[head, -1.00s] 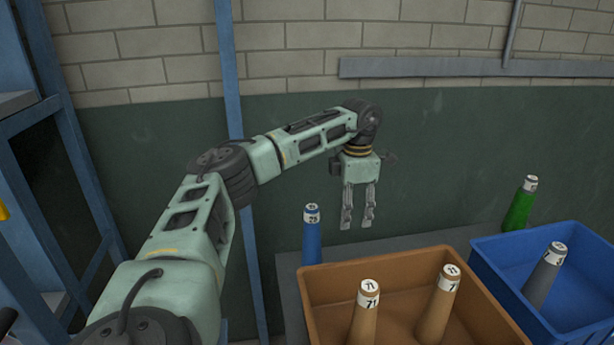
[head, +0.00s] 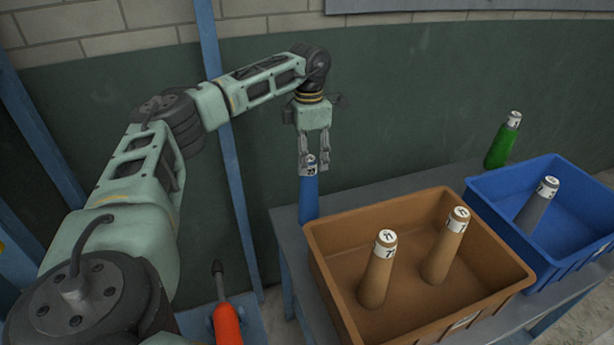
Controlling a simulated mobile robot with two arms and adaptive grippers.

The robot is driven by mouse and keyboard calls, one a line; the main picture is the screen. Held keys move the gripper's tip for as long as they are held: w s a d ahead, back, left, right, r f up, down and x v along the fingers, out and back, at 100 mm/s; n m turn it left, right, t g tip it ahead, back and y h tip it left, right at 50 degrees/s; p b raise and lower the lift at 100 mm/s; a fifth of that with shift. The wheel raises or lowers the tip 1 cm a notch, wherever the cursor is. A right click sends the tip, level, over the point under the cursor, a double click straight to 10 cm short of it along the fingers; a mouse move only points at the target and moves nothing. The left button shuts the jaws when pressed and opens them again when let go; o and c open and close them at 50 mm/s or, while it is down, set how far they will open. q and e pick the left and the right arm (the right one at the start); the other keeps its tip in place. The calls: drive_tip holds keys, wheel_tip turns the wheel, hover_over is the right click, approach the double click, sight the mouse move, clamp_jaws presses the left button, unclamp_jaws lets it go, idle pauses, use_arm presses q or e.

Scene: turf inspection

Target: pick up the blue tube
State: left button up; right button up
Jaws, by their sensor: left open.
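The blue tube (head: 309,200) stands upright on the grey table, left of the brown crate, with a white numbered label near its top. My left gripper (head: 314,170) points down right at the top of the tube. Its jaws are open, with a finger showing on each side of the tube's top. I cannot tell whether the fingers touch it. My right gripper is not in view.
A brown crate (head: 336,243) holding two tan tubes (head: 377,276) stands just right of the blue tube. A blue crate (head: 492,212) with a grey tube (head: 537,204) is further right. A green tube (head: 502,146) stands behind it. An orange-handled tool (head: 227,324) is low at left.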

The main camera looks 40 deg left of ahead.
sight(309, 192)
use_arm(q)
wheel_tip(309, 192, down, 5)
drive_tip(key=shift+a+f+p, duration=0.1)
drive_tip(key=shift+p, duration=0.35)
drive_tip(key=shift+c, duration=0.3)
drive_tip(key=c, duration=1)
clamp_jaws()
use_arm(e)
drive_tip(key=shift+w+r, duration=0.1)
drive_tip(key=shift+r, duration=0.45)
